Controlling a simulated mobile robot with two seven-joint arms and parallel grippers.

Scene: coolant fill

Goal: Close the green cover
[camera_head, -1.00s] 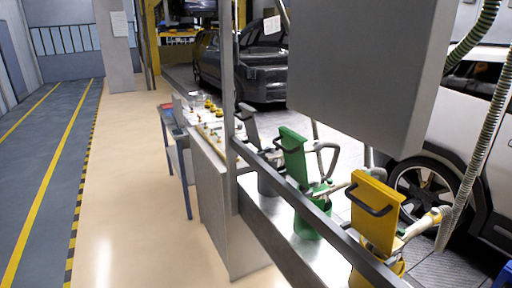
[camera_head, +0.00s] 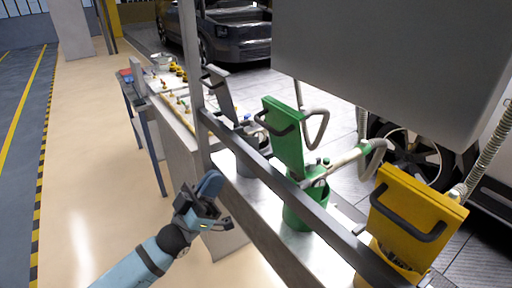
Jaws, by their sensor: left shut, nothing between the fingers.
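The green cover (camera_head: 284,136) stands upright, open, above a green container (camera_head: 306,207) on the metal bench. It has a dark handle on its left side. A hose nozzle (camera_head: 345,160) with a looped pale hose reaches the top of the green container. My left gripper (camera_head: 222,205) is at lower centre, left of the metal rail and apart from the green cover. It is shut and empty. My right gripper does not show.
A metal rail (camera_head: 268,168) and a post (camera_head: 195,90) stand between my left gripper and the containers. A yellow cover (camera_head: 415,213) stands open at right, a grey one (camera_head: 221,92) behind. A large grey box (camera_head: 390,60) hangs above. The floor at left is clear.

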